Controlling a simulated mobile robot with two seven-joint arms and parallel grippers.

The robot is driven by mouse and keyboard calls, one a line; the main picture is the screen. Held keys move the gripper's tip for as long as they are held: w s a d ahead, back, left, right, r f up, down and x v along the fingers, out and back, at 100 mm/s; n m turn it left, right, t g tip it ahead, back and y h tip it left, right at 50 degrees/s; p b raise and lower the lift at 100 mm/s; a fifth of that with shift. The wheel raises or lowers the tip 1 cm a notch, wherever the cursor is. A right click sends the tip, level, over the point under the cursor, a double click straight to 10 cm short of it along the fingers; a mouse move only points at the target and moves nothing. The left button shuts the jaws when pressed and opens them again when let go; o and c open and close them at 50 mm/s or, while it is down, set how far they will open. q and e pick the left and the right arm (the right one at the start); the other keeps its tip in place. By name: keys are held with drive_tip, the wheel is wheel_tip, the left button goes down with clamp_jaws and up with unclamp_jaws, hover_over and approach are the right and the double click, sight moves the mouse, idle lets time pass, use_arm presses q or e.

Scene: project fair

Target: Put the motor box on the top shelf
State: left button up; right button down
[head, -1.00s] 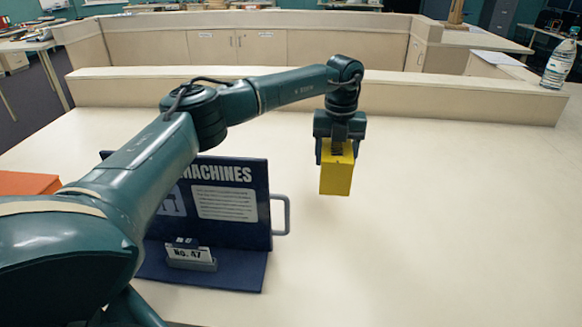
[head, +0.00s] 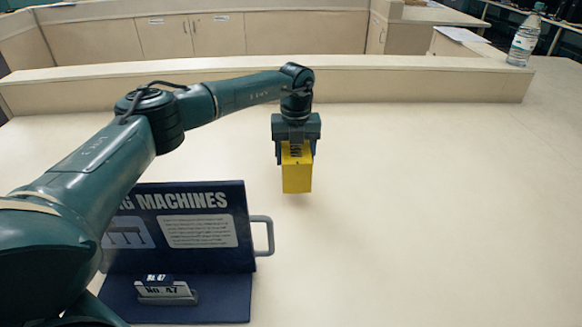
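A yellow box (head: 297,178) with dark lettering near its top, which looks like the motor box, hangs over the pale tabletop. My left gripper (head: 296,153) points down with its fingers on either side of the box, shut on its upper part. The box appears held clear of the table, with a faint shadow below. My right gripper is not in view. I cannot tell a top shelf for certain; a raised pale ledge (head: 400,83) runs along the far side of the table.
A dark blue display board (head: 215,259) with a grey handle (head: 268,236) stands at front left, partly behind my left arm. A "No. 47" card holder (head: 166,292) sits on its base. A water bottle (head: 524,38) stands at the back right. The tabletop's middle and right are clear.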

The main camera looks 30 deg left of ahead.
use_arm(q)
drive_tip(key=shift+f, duration=2.35)
drive_tip(key=o, duration=1.4)
